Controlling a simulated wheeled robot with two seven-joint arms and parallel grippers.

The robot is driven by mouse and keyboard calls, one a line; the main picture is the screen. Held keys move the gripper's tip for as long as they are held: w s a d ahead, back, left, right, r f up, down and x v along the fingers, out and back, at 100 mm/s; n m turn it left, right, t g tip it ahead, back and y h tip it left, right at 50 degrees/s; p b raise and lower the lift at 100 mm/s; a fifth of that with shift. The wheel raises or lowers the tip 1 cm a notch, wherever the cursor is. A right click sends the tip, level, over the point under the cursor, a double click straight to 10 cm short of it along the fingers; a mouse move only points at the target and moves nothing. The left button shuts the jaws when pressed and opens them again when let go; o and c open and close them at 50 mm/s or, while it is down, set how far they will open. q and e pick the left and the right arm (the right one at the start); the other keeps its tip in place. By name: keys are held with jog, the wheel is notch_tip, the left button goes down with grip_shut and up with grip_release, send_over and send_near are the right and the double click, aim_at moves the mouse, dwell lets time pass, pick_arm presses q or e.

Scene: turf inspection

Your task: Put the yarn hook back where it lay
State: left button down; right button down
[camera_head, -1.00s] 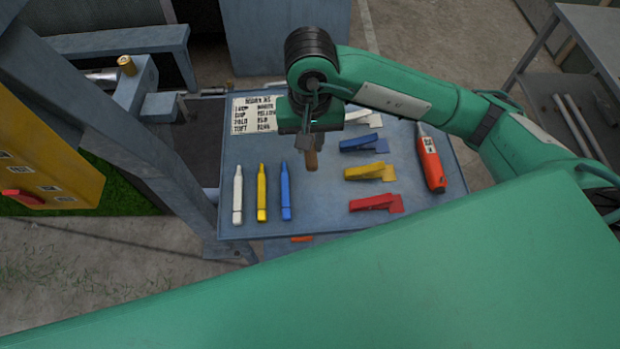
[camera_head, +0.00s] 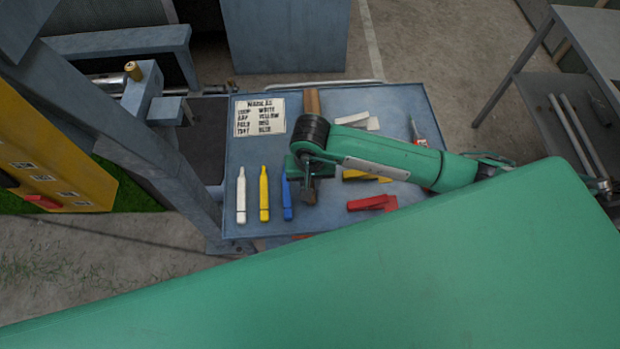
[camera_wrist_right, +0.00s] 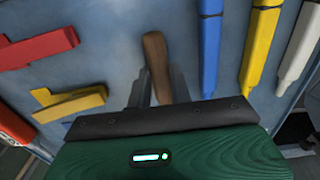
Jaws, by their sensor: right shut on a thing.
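My right gripper (camera_head: 308,192) is over the grey table, just right of the blue marker, pointing down. In the right wrist view the gripper (camera_wrist_right: 160,82) is shut on the yarn hook, whose brown wooden handle (camera_wrist_right: 155,52) stands out between the fingers. The rest of the hook is hidden by the gripper. In the head view I cannot make out the held handle clearly. I cannot tell whether the hook touches the table (camera_head: 345,225). My left gripper is not in view.
White (camera_head: 241,195), yellow (camera_head: 264,195) and blue (camera_head: 287,198) markers lie left of the gripper. Red (camera_head: 372,203), yellow (camera_head: 362,175) and white clips lie to the right, partly behind my arm. A label sheet (camera_head: 260,116) and a brown wooden piece (camera_head: 312,102) are farther back.

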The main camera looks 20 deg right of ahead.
jog(key=shift+f, duration=0.15)
jog(key=c, duration=1.3)
grip_release()
jog(key=shift+o, duration=0.2)
notch_tip(320, 180, up, 12)
jog(key=b, duration=0.4)
jog(key=shift+b, duration=0.3)
jog(key=shift+s, duration=0.1)
